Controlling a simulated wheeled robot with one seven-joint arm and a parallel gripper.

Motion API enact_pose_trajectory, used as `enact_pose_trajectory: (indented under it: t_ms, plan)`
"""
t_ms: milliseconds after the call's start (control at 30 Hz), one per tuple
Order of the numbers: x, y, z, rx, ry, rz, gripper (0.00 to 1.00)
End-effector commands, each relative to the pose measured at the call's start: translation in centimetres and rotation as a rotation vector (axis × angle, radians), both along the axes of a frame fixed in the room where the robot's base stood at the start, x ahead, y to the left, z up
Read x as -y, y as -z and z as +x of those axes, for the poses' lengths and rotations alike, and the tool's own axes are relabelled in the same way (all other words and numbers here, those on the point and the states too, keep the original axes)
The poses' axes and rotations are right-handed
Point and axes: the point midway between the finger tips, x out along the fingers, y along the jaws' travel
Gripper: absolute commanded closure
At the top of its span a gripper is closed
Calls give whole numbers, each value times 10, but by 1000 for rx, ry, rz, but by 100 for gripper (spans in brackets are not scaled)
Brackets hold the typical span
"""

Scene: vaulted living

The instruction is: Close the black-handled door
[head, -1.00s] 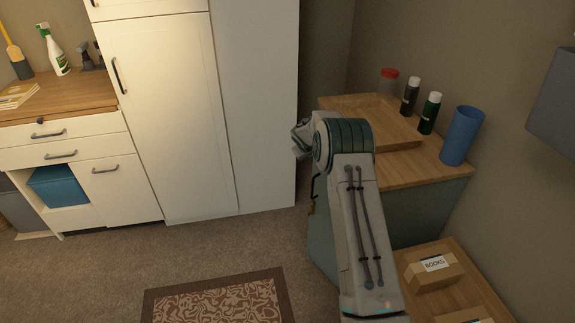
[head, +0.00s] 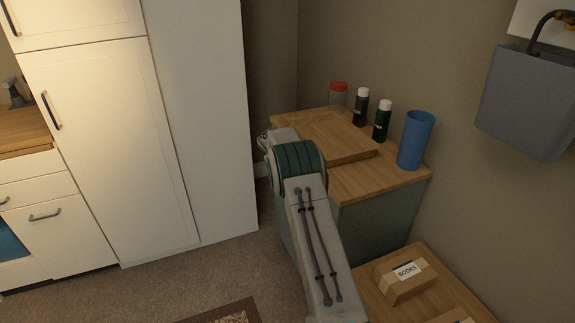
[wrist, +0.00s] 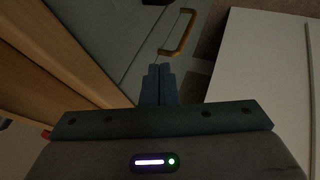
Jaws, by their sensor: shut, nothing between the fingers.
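A tall white cabinet door (head: 110,150) with a black handle (head: 50,111) stands at the left in the head view. It looks flush with its cabinet, though I cannot be sure it is fully shut. A teal cabinet (head: 380,222) with a wooden top is at the right, beside my arm. In the wrist view, its teal front (wrist: 150,40) carries a brass-coloured handle (wrist: 178,34). My gripper (wrist: 161,70) is shut and empty, pointing toward that handle and apparently apart from it. In the head view my gripper is hidden behind my arm.
On the teal cabinet's top sit a wooden tray (head: 335,137), a blue cup (head: 416,140), two dark bottles and a red-lidded jar (head: 338,95). A box marked BOOKS (head: 404,280) lies on a low wooden surface at right. Carpet (head: 215,275) lies clear before the white cabinet.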

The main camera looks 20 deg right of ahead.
Motion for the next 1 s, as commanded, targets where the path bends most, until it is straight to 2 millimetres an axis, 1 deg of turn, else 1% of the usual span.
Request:
enact_pose_trajectory:
  t_ms: [167, 267, 367, 467, 500, 700, 900, 1000]
  plan:
    - [0, 1, 0, 0, 0, 0, 100]
    - [-6, 2, -1, 0, 0, 0, 100]
    - [-19, 4, -1, 0, 0, -1, 100]
    - [-37, 4, -3, 2, 4, -1, 100]
    - [-39, -9, -6, 3, 6, -1, 100]
    - [-54, -42, -24, 3, 10, 0, 100]
    - [-69, -68, -37, 2, 10, 1, 100]
    - [-73, -75, -41, 1, 11, 0, 100]
